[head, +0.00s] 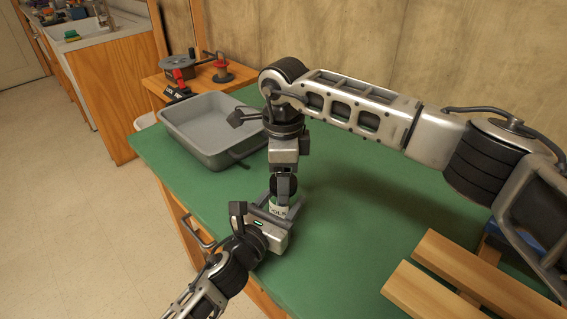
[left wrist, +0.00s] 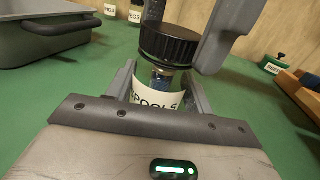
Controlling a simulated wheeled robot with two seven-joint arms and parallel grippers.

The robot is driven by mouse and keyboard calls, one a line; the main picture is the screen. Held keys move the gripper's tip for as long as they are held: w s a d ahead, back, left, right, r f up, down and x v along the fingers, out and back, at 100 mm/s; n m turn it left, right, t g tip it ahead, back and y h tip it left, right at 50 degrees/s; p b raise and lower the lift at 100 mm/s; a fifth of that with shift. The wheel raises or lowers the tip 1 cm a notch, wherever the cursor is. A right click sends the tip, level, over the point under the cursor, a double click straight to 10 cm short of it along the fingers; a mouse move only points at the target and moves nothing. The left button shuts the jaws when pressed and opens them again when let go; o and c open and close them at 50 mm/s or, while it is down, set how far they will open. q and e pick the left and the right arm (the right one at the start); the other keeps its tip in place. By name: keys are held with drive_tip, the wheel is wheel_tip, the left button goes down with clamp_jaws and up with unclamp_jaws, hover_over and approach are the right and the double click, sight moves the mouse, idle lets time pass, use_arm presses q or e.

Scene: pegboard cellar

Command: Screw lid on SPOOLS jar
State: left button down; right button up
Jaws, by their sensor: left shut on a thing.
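The SPOOLS jar (head: 277,208) stands upright near the green bench's front edge; it is clear glass with a white label, also in the left wrist view (left wrist: 157,99). A black ridged lid (left wrist: 168,45) sits at the jar's mouth; whether it is threaded on cannot be told. My left gripper (head: 276,213) is shut on the jar's body, its fingers on both sides in the left wrist view (left wrist: 158,88). My right gripper (head: 284,187) points down from above, with its fingers beside the lid (left wrist: 188,30). Whether they press on it is unclear. The right gripper hides the lid's top in the head view.
A grey tub (head: 214,157) stands at the back left of the bench. Wooden slats (head: 450,283) lie at the front right. The bench right of the jar is clear.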

drive_tip(key=c, duration=1)
drive_tip(key=m, duration=0.3)
drive_tip(key=shift+m, duration=0.4)
drive_tip(key=m, duration=0.4)
drive_tip(key=shift+m, duration=0.4)
drive_tip(key=o, duration=1.2)
drive_tip(key=shift+c, duration=0.2)
wheel_tip(320, 180, up, 12)
